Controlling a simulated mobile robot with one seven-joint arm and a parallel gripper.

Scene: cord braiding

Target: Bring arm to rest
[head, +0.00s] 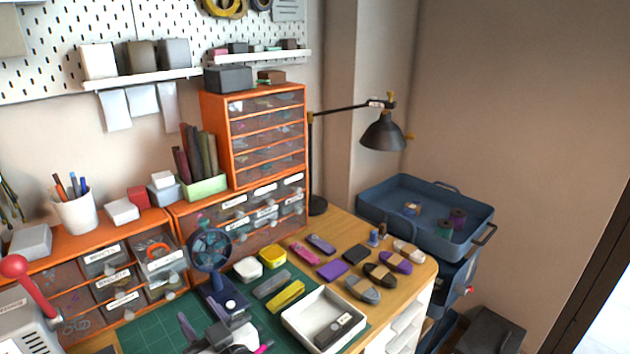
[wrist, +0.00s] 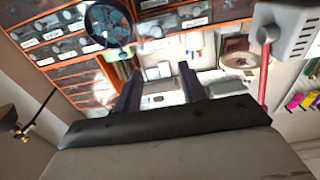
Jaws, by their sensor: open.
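My gripper (wrist: 160,70) shows in the wrist view with its two dark fingers well apart. Nothing is held between them. Beyond the fingers the wrist view shows orange drawer units, a small fan and a pale shelf area, seen at a tilt. The green cutting mat (head: 150,325) lies on the wooden bench.
A white tray (head: 290,318) holding a dark item stands at the bench front. Several cord bundles lie right of it. A black lamp (head: 383,133) overhangs the right side near a blue trolley (head: 375,198). A red-handled machine (head: 15,268) stands at left.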

